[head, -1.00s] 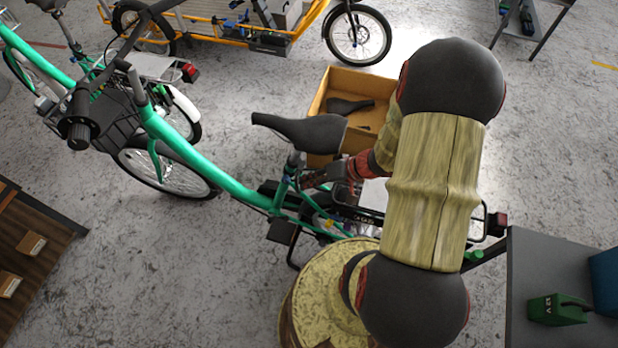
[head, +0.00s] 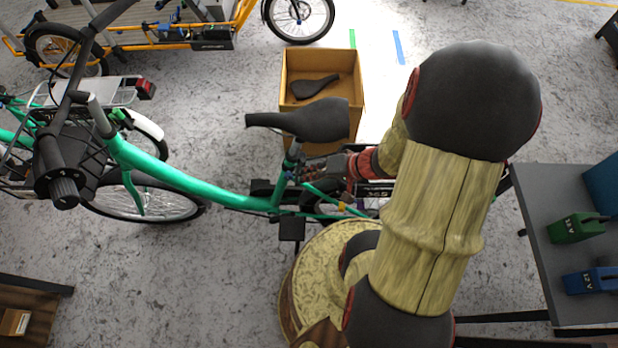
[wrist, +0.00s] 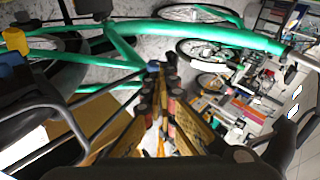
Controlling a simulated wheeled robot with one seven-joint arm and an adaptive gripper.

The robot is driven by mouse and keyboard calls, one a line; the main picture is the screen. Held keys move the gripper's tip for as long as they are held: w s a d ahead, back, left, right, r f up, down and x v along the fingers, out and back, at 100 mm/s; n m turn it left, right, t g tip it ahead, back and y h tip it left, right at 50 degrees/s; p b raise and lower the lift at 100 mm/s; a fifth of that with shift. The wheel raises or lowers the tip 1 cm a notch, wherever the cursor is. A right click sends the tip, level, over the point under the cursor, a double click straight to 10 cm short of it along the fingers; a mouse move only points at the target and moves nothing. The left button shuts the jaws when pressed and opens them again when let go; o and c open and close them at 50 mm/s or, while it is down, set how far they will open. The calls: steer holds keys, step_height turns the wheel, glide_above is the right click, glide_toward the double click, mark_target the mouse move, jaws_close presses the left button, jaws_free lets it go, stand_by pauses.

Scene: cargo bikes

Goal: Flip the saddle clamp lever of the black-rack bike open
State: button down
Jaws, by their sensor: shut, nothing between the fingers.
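The green bike with the black rack (head: 376,188) stands in the middle of the head view. Its dark saddle (head: 318,121) sits on a post above the green frame (head: 190,185). A small blue part, seemingly the saddle clamp lever (head: 290,176), shows low on the seat post; it also shows in the wrist view (wrist: 153,66). Whether it is flipped open or closed I cannot tell. My gripper (head: 312,172) is just right of the post, below the saddle. In the wrist view my gripper (wrist: 160,74) is shut and empty, its tips close to the blue part; contact is unclear.
An open box (head: 287,75) holding a spare saddle (head: 315,86) stands behind the bike. Another green bike with a silver rack (head: 98,92) is at left. A grey table (head: 548,238) stands at right.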

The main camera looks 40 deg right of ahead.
steer(key=shift+w+d+b, duration=0.25)
steer(key=shift+w+b, duration=0.15)
steer(key=shift+w, duration=0.35)
stand_by(0.3)
